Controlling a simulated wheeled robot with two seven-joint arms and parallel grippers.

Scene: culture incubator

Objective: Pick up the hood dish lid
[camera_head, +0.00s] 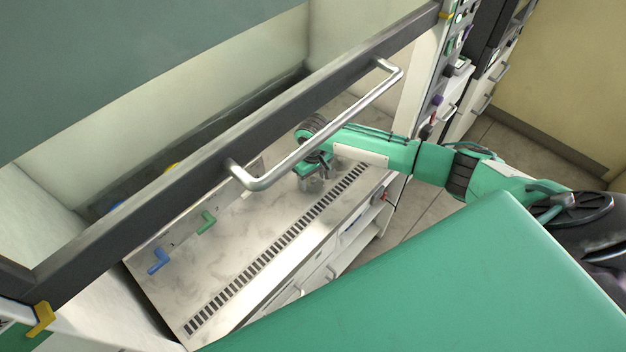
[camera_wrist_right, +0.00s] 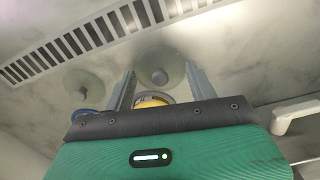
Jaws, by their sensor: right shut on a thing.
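My right gripper (camera_head: 315,178) is inside the hood, low over the work surface, its arm coming in from the right under the raised sash. In the right wrist view its two fingers stand apart on either side of a clear round piece with a grey knob, which I take for the hood dish lid (camera_wrist_right: 157,68). The right gripper is shut on it. A second similar clear round piece (camera_wrist_right: 83,82) lies to the left, outside the fingers. In the head view the glassware under the gripper is small and partly hidden. My left gripper is not in view.
The hood sash bar with its metal handle (camera_head: 318,150) crosses above the right arm. A slotted vent grille (camera_head: 275,250) runs along the front of the hood surface (camera_head: 190,275). Blue (camera_head: 158,262) and green (camera_head: 206,222) valve fittings are at left. The front-left surface is clear.

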